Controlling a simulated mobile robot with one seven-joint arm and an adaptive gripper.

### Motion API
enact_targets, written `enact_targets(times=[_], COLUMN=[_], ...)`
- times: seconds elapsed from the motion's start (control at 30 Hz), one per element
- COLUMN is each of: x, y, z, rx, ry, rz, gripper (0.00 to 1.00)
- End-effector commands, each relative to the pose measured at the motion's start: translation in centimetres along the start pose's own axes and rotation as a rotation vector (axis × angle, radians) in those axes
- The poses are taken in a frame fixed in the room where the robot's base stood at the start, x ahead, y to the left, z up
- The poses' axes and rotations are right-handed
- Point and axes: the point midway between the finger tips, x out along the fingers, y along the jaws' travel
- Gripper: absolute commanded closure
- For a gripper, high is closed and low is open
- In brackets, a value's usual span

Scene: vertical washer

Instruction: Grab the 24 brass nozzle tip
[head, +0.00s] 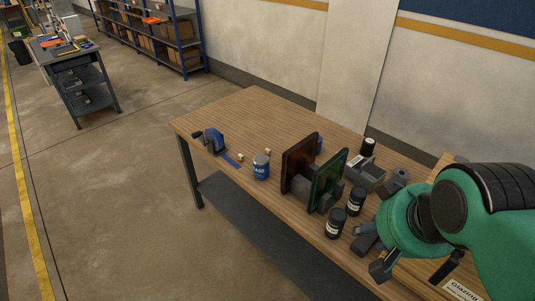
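Two tiny pale, brass-like pieces stand on the wooden workbench (245,105). One piece (240,157) is left of a blue can, and the other (267,152) is just behind the can. They are too small to tell which is the brass nozzle tip, and no number 24 is readable. My gripper (367,254) is at the lower right, below my green arm, with two dark grey fingers spread apart. Nothing shows between them. It is well to the right of both pieces, with the bench's upright panels and dark jars between.
A blue-grey tool (213,140) is near the bench's left end, close to the blue can (261,166). A red-brown panel (300,162) and a green panel (327,180) stand upright mid-bench. The bench's far-left top is clear.

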Motion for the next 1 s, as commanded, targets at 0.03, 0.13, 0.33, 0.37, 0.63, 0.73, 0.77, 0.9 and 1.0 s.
enact_targets(times=[0.03, 0.13, 0.33, 0.37, 0.63, 0.73, 0.77, 0.9, 1.0], x=[0.0, 0.0, 0.0, 0.0, -0.6, -0.9, -1.0, -1.4, -1.4], y=[0.0, 0.0, 0.0, 0.0, -0.2, -0.4, -0.4, -0.8, -1.1], z=[0.0, 0.0, -0.1, -0.1, -2.6, -4.5, -5.2, -8.7, -11.3], rx=[0.000, 0.000, 0.000, 0.001, 0.019, 0.035, 0.040, 0.068, 0.090], ry=[0.000, 0.000, 0.000, 0.000, -0.014, -0.026, -0.030, -0.050, -0.064], rz=[0.000, 0.000, 0.000, 0.000, -0.003, -0.005, -0.005, -0.007, -0.008], gripper=[0.56, 0.56, 0.56, 0.56, 0.56, 0.56, 0.56, 0.56, 0.56])
